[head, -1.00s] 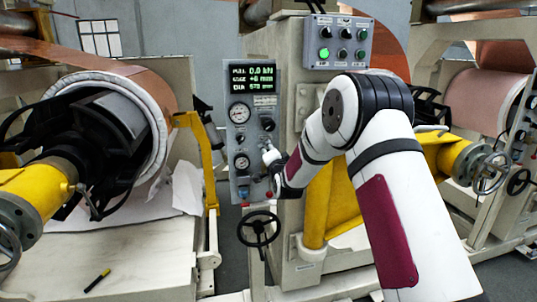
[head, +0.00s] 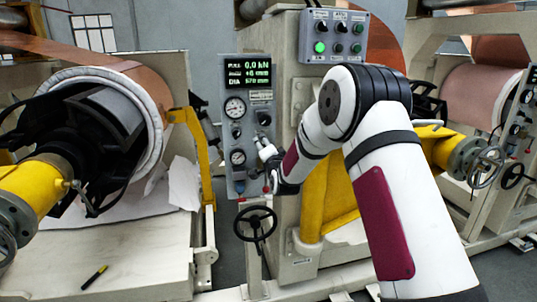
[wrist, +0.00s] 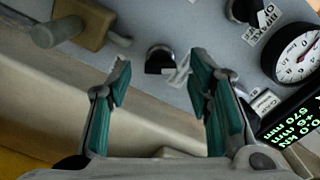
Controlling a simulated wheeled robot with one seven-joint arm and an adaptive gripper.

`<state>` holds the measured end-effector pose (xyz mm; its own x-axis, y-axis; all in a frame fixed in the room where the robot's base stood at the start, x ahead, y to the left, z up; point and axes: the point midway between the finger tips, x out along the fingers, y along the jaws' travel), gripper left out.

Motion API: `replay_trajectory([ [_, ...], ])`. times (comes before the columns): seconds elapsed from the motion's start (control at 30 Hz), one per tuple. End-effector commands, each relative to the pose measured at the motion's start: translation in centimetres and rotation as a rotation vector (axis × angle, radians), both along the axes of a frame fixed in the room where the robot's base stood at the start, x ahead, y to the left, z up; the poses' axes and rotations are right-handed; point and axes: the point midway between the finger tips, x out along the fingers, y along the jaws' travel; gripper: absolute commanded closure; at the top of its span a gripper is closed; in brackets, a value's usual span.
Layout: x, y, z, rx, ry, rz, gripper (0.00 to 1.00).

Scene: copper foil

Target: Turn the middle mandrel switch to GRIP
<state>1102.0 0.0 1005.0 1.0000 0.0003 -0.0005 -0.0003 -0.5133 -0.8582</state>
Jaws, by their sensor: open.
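The grey control panel (head: 252,165) stands upright left of my arm in the head view. In the wrist view, a black rotary knob (wrist: 160,57) with a small white label beside it shows between my fingertips; it appears to be the middle mandrel switch. The label is too blurred to read. My gripper (wrist: 161,64) is open with teal finger pads on either side of the knob; contact cannot be told. In the head view, my gripper (head: 264,148) is small against the panel's right side and covers that knob. A second labelled knob (wrist: 242,9) is at the top.
The panel carries a lit green display (head: 249,72) and dial gauges (head: 235,107). A black handwheel (head: 256,224) is below it. A tan block with a grey cylinder (wrist: 75,28) juts out near my left finger. A switch box (head: 334,36) with a green lamp is above.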

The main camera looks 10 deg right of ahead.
Motion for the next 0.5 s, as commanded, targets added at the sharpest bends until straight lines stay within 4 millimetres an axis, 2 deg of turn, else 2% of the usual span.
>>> replay_trajectory([
  [0.5, -9.1, 0.0, 0.0, -0.001, 0.001, 0.0, 0.53],
])
